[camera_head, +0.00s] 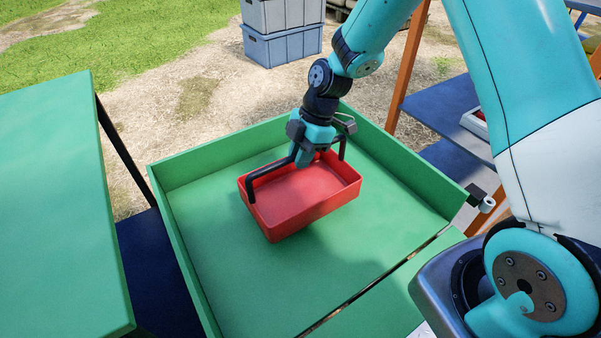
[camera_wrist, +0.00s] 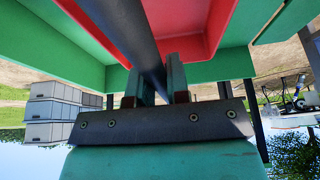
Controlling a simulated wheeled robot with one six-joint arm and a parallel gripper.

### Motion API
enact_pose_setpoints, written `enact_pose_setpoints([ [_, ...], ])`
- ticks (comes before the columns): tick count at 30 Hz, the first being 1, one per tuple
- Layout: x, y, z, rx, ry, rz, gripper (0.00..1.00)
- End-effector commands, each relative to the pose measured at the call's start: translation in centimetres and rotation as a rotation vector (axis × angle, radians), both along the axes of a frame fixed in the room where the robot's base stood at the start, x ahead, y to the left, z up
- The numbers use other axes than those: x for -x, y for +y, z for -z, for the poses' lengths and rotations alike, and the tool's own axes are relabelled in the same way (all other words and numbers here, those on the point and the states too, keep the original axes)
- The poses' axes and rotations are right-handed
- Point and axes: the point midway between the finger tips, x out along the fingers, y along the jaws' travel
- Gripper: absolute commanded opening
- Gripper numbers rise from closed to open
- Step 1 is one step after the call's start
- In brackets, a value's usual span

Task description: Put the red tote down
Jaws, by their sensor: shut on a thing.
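The red tote (camera_head: 318,212) is an open, shallow box, empty inside as far as I see. It is over the green-walled tray (camera_head: 230,285) in the head view, toward its back. A dark bar-like handle (camera_head: 268,167) spans the tote. My gripper (camera_head: 306,157) is above the tote and shut on this handle. In the wrist view, the handle (camera_wrist: 128,22) passes between the fingers (camera_wrist: 158,84), with part of the red tote (camera_wrist: 190,25) beyond. A shadow lies on the tray floor beside the tote; I cannot tell for certain whether its underside touches.
Green tray walls surround the tote, with bare floor in front and to the left. A separate green tabletop (camera_head: 60,215) stands at the left. Grey crates (camera_head: 283,45) are stacked on the ground behind. A blue shelf (camera_head: 440,108) with an orange post is at the right.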

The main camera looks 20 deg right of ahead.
Motion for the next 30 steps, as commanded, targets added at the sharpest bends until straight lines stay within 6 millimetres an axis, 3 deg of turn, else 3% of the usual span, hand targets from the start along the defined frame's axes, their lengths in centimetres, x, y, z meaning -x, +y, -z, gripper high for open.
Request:
enact_pose_setpoints([
  [9,0.0,0.0,4.1,0.0,0.0,0.0,0.0],
  [21,0.0,0.0,4.6,0.0,-0.002,0.001,0.0],
  [22,0.0,0.0,4.6,0.001,-0.001,0.0,0.23],
  [24,0.0,0.0,4.5,0.001,-0.001,0.0,0.39],
  [30,0.0,0.0,4.5,0.001,-0.001,0.0,0.42],
])
